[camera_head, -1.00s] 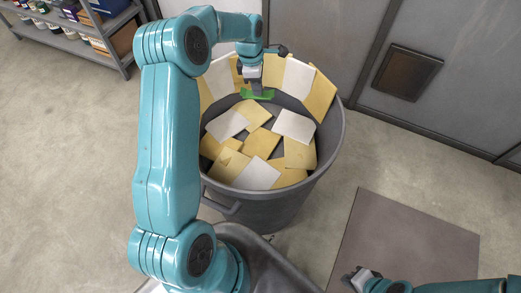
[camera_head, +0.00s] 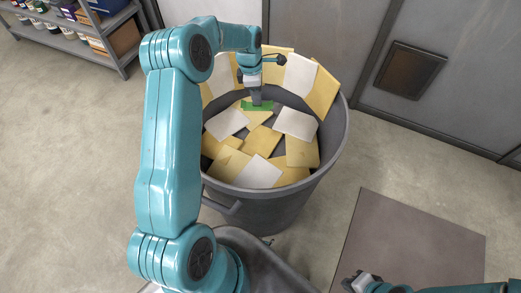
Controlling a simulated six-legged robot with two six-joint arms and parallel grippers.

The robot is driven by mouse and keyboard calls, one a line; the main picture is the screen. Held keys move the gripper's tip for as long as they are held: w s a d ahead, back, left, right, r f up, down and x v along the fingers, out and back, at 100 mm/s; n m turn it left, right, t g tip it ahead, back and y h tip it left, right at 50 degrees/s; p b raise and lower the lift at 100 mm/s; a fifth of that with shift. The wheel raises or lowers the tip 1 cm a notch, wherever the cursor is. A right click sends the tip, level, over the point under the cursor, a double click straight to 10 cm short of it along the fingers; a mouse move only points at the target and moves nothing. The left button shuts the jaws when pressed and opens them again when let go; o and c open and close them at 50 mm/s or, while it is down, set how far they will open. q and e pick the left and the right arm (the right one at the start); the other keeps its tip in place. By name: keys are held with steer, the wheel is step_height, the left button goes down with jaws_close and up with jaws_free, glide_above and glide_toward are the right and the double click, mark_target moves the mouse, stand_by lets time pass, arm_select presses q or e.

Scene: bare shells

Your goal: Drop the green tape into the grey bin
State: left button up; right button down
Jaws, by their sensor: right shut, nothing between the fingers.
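The grey bin (camera_head: 334,150) is a large round tub, with yellow and white flat pieces inside. The green tape (camera_head: 260,106) is a small bright green piece at my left gripper's fingertips, inside the bin near its far side. My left gripper (camera_head: 256,101) points down and is shut on the tape, whose middle the fingers partly hide. I cannot tell whether the tape touches the pieces below. My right gripper (camera_head: 347,284) is shut and empty at the bottom edge, low and right of the bin.
Several yellow and white pieces (camera_head: 262,172) fill the bin's lower part and lean on its far wall. A shelf with bottles and boxes (camera_head: 75,38) stands at the upper left. A dark flat mat (camera_head: 415,235) lies at the right. Open floor (camera_head: 60,180) is at the left.

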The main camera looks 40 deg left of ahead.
arm_select(q)
steer(key=shift+o, duration=0.3)
steer(key=shift+w+f, duration=0.1)
steer(key=shift+f, duration=0.05)
steer(key=shift+r, duration=0.2)
step_height(320, 180, up, 16)
steer(key=s+a, duration=0.1)
steer(key=shift+s+a, duration=0.15)
steer(key=shift+a, duration=0.15)
steer(key=shift+f, duration=0.1)
